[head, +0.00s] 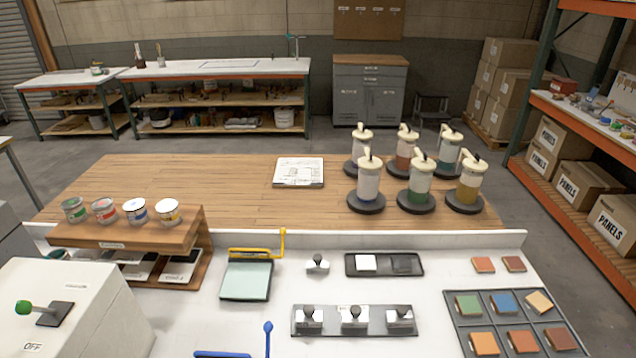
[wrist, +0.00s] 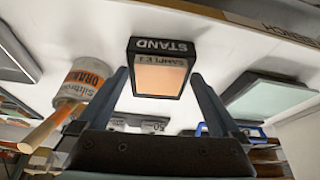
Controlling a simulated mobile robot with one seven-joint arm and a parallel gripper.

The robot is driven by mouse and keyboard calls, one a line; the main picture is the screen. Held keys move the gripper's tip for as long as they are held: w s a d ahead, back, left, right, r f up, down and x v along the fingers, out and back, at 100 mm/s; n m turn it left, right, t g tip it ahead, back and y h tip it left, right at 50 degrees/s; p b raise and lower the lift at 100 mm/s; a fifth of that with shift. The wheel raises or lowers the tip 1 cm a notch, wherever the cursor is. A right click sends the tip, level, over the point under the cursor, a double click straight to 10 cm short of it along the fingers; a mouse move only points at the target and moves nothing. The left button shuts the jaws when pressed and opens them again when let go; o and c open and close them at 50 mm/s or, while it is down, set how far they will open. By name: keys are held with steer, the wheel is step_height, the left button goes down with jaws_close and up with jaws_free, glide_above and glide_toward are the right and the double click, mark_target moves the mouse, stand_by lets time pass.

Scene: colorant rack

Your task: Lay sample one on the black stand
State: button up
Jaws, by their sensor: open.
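The black stand (wrist: 162,46) is in the upper middle of the wrist view, its STAND lettering upside down. Sample one (wrist: 160,78), a peach-orange card with a pale SAMPLE 1 label, lies on the stand, its dark rim showing around it. My gripper (wrist: 159,88) is open. Its two dark fingers show on either side of the stand, with nothing held between them. Whether the fingers touch the stand's sides cannot be told. In the head view my gripper does not show, and I cannot make out the stand or sample one there.
In the wrist view a tin labelled orange (wrist: 80,82) with a wooden stick (wrist: 48,128) stands left, and a pale green panel (wrist: 265,98) lies right. The head view shows a divided tray of coloured samples (head: 450,321), pump dispensers (head: 368,185) and a wooden can rack (head: 125,235).

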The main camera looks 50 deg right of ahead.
steer(key=v, duration=1.2)
steer(key=shift+b, duration=0.45)
